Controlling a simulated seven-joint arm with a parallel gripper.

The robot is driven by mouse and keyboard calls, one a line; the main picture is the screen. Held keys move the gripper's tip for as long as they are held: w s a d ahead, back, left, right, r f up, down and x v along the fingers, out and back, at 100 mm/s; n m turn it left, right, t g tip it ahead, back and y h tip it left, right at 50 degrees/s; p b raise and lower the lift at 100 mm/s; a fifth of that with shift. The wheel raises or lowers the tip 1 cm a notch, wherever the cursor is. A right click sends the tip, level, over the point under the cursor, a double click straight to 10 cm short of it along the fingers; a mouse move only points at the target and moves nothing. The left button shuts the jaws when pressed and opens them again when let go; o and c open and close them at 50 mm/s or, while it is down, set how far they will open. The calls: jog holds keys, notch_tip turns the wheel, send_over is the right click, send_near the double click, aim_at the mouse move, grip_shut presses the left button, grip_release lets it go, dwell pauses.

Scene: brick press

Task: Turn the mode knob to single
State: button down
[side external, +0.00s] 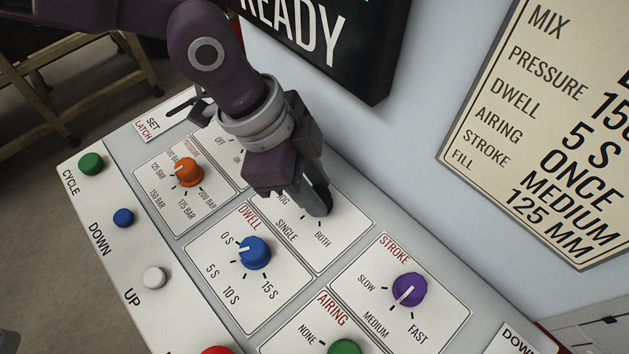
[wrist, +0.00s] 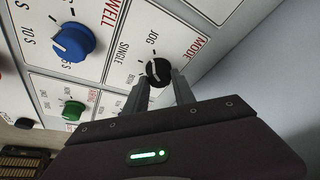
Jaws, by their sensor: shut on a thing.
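The mode knob (wrist: 158,72) is small, round and black, on a white panel (wrist: 190,42) marked MODE with the positions JOG, SINGLE and BOTH. A pale mark shows on its left side in the wrist view, too small to tell exactly which label it points at. My gripper (wrist: 159,86) is shut on the knob, one finger on either side of it. In the side external view my gripper (side external: 318,203) reaches down onto the mode panel (side external: 341,222), and its fingers and wrist hide most of the knob and part of the labels.
A blue dwell knob (side external: 254,252), a purple stroke knob (side external: 409,289), an orange pressure knob (side external: 188,172) and a green airing knob (side external: 344,347) stand close around. A black READY display (side external: 335,50) hangs behind my arm. A settings sign (side external: 545,125) is on the wall at right.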

jog(key=n+t, duration=0.1)
jog(key=n, duration=0.2)
jog(key=n+t, duration=0.1)
jog(key=n, duration=0.2)
jog(key=shift+s+n+t+y, duration=0.15)
jog(key=shift+n+t+y, duration=0.15)
jog(key=shift+n, duration=0.1)
dwell(0.4)
jog(key=c, duration=1)
grip_release()
jog(key=shift+c, duration=0.2)
jog(key=v, duration=0.7)
jog(key=shift+d+r, duration=0.1)
